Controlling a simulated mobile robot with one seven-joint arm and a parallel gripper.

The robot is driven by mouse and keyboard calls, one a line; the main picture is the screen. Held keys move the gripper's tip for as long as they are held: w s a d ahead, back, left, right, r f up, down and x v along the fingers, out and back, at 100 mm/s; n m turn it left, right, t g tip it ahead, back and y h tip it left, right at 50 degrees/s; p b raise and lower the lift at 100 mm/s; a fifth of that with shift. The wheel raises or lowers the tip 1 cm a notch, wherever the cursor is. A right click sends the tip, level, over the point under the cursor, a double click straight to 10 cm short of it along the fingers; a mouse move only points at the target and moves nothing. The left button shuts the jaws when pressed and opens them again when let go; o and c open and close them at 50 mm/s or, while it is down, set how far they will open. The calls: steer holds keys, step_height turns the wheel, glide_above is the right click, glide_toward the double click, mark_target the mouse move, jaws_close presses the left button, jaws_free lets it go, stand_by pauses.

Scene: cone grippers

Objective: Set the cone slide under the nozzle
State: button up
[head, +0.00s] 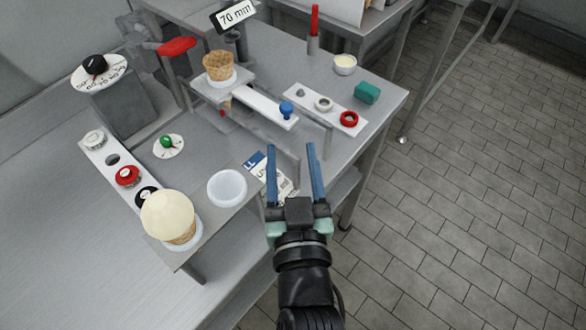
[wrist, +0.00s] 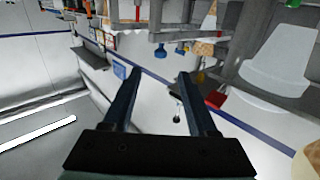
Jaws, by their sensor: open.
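The cone slide (head: 255,105) is a pale bar on the bench with a blue knob (head: 286,108) at its near right end. An empty waffle cone (head: 219,66) stands upright in a holder at its far left end. A dark grey fitting (head: 234,44), perhaps the nozzle, shows behind the cone under a "70 mm" sign; I cannot tell whether they line up. My gripper (head: 291,150) is open and empty, its blue fingers short of the knob on the near side. In the wrist view, blue knob-like parts (wrist: 183,48) show beyond the fingertips (wrist: 156,76).
A filled cone (head: 168,217) and a white bowl (head: 227,188) stand at the front left. A red lever (head: 177,46) is at the back left. Open floor lies right.

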mark_target(286, 111)
steer(key=shift+s, duration=0.95)
steer(key=w+p, duration=0.8)
steer(key=w, duration=0.5)
steer(key=shift+p, duration=0.35)
jaws_close()
stand_by(1.0)
